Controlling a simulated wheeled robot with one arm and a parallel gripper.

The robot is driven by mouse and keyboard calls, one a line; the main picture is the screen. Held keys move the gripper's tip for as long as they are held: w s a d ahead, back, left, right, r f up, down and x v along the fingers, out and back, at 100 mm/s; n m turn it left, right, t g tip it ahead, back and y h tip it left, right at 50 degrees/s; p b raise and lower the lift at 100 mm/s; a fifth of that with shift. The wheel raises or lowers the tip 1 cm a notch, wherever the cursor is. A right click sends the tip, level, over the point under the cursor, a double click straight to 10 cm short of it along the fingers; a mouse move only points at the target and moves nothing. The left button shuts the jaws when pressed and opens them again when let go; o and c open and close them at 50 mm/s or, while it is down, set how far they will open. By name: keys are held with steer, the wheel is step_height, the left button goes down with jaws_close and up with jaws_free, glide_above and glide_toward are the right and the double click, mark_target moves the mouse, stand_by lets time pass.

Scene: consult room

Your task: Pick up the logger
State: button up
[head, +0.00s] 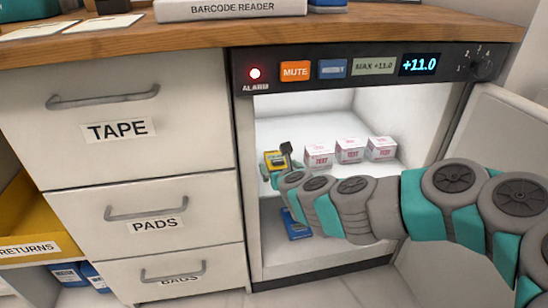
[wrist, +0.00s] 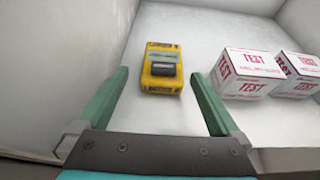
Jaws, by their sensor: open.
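The logger appears to be the small yellow box (wrist: 161,68) with a grey label and a dark part on its front. It stands on the white shelf inside the open fridge, and in the head view the yellow box (head: 275,160) is at the left of the shelf. My gripper (wrist: 157,85) is open, with one green finger on each side and the yellow box ahead between them, apart from both. My arm reaches into the fridge from the right in the head view and hides part of the shelf.
White TEST boxes (wrist: 247,73) stand to the right, close to my right finger; they also show in the head view (head: 318,155). The fridge's left wall (wrist: 75,50) is near my left finger. The fridge door (head: 510,125) stands open at right. A blue item (head: 296,226) lies below.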

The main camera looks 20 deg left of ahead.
mark_target(277, 161)
steer(key=shift+x, duration=1.15)
steer(key=shift+d+b+x, duration=0.1)
steer(key=shift+b+x, duration=0.1)
steer(key=shift+x, duration=1.05)
steer(key=shift+d+b+x, duration=0.15)
steer(key=shift+x, duration=1.1)
steer(key=shift+w, duration=0.15)
steer(key=c, duration=1.4)
steer(key=shift+r, duration=0.1)
